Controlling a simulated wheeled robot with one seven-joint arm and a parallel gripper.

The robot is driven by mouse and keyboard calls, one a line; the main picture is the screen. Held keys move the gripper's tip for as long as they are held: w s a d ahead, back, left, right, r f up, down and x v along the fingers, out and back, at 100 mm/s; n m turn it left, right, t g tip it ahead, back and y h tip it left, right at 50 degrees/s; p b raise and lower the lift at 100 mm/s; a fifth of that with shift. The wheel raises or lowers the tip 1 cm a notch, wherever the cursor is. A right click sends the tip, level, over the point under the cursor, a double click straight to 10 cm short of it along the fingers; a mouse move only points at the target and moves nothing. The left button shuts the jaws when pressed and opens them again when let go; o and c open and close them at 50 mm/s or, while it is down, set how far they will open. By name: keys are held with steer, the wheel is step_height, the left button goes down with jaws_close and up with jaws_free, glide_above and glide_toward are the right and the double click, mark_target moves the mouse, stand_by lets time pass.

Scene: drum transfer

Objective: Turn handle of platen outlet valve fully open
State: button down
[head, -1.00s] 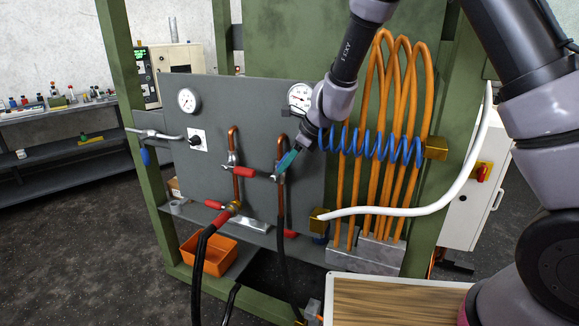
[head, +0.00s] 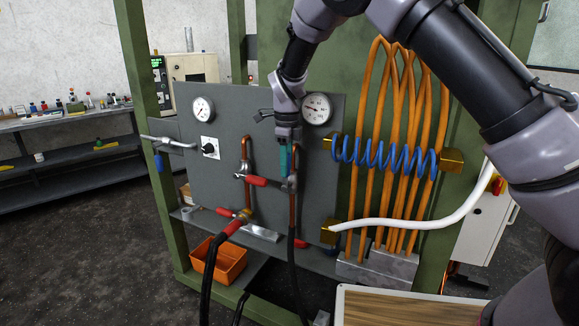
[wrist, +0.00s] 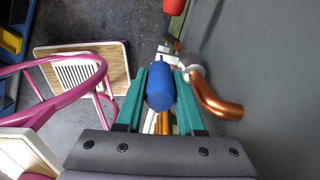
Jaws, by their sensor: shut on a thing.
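In the wrist view a blue valve handle (wrist: 160,92) sits between the two teal fingers of my gripper (wrist: 161,70), which are shut on it. The metal valve body (wrist: 190,58) and a bent copper pipe (wrist: 216,98) lie just beyond the fingertips. In the head view my gripper (head: 289,172) points straight down in front of the grey panel, at the valve on the right copper pipe (head: 292,212). The fingers hide the blue handle there. The grip lies about in line with the upright pipe.
A red valve handle (head: 256,181) on the left pipe is close to my gripper's left. A pressure gauge (head: 317,109) is close on the right. Blue coiled hose (head: 385,160) and orange tubes stand further right. An orange bin (head: 219,262) sits below.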

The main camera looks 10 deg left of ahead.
steer(key=shift+a+r, duration=0.1)
steer(key=shift+a, duration=0.15)
stand_by(0.3)
steer(key=c, duration=0.5)
jaws_free()
step_height(320, 180, up, 11)
steer(key=shift+w+f, duration=0.1)
steer(key=shift+f, duration=0.05)
